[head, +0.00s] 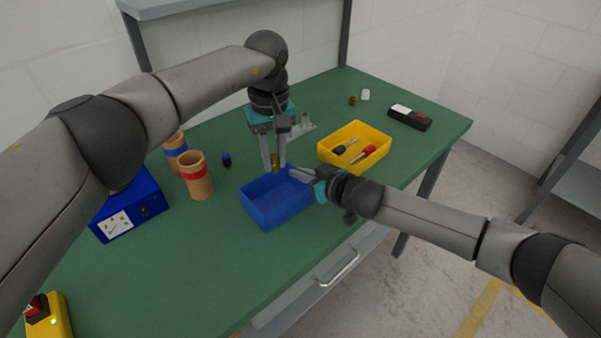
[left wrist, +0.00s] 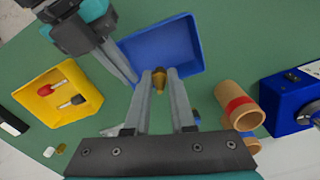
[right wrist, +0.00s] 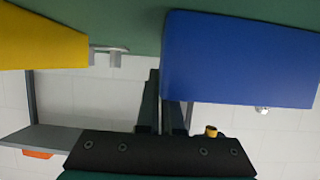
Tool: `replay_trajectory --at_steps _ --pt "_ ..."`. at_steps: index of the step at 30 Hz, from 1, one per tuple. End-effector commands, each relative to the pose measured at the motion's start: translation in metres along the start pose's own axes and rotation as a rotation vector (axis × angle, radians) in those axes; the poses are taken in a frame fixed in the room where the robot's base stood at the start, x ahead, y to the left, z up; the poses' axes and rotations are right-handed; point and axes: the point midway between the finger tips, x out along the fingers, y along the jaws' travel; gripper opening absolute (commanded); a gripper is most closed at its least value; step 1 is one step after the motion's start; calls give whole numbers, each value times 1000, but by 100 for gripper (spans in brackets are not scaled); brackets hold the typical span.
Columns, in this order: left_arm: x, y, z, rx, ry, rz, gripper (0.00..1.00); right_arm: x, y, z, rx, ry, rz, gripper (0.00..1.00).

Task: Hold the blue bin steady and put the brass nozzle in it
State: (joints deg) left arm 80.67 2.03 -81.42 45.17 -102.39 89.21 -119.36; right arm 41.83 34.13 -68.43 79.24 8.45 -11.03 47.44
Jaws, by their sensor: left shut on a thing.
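The blue bin (head: 262,216) stands empty on the green table, near its front edge. My left gripper (head: 274,166) points down just behind the bin's back wall, shut on the brass nozzle (head: 275,159). In the left wrist view the nozzle (left wrist: 158,82) sits between the fingertips, with the bin (left wrist: 188,48) beyond it. My right gripper (head: 297,173) is at the bin's back right corner. In the right wrist view its fingers (right wrist: 163,100) lie beside the edge of the bin's wall (right wrist: 240,60); whether they grip it is unclear.
A yellow tray (head: 372,132) with two screwdrivers stands right of the bin. Cardboard tubes (head: 197,181), a small blue-topped bottle (head: 227,160) and a blue box (head: 128,210) stand left. A dark device (head: 409,117) and small brass and white pieces lie at the back right.

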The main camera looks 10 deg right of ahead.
Motion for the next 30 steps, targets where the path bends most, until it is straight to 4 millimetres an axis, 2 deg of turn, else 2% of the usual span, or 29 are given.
replay_trajectory --at_steps 30 --pt "68 0 0 0 0 0 0 0 0 1 0 -1 0 0"
